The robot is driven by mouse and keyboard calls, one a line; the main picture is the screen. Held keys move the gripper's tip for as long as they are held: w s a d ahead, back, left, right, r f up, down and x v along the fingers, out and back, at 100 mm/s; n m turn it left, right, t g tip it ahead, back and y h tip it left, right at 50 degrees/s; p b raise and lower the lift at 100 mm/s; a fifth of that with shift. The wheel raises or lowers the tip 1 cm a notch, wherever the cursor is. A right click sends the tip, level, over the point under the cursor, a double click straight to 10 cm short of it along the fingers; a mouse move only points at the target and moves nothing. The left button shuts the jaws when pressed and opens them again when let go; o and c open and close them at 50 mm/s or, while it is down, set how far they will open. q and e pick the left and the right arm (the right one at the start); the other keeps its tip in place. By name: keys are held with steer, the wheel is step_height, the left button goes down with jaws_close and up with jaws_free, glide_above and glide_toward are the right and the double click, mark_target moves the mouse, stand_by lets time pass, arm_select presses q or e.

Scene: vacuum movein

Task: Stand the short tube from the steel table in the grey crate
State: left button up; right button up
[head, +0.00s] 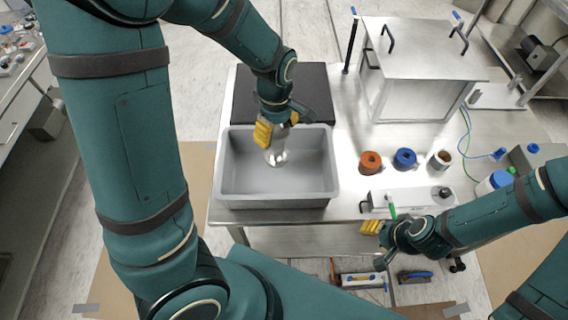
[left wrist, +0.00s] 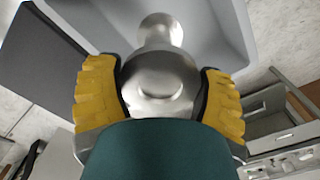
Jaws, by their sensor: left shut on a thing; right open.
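The short tube (head: 278,156) is a shiny steel piece with a flanged end. My left gripper (head: 270,133) is shut on it and holds it within the outline of the grey crate (head: 325,184), near the crate's middle. In the left wrist view the tube (left wrist: 160,80) sits between the yellow fingers of the left gripper (left wrist: 160,95). I cannot tell whether the tube touches the crate floor. The grey crate is otherwise empty in what I see and stands on the steel table (head: 350,213). My right gripper (head: 371,228) is open and empty at the table's front edge.
A black plate (head: 300,95) lies behind the crate. A steel box (head: 420,55) with black handles stands at the back right. An orange ring (head: 371,161), a blue ring (head: 405,158) and a small steel cup (head: 440,159) stand right of the crate. Tools (head: 360,280) lie below the table.

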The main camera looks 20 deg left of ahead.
mark_target(277, 155)
arm_select(q)
steer(key=f, duration=0.5)
steer(key=shift+s+f+b, duration=0.15)
steer(key=shift+s+b, duration=0.1)
steer(key=shift+b, duration=0.1)
steer(key=shift+w+f, duration=0.15)
steer(key=shift+f, duration=0.35)
step_height(277, 155, down, 3)
steer(key=shift+f, duration=0.35)
steer(key=shift+b, duration=0.3)
steer(key=shift+f, duration=0.1)
steer(key=o, duration=1.3)
steer(key=shift+c, duration=0.2)
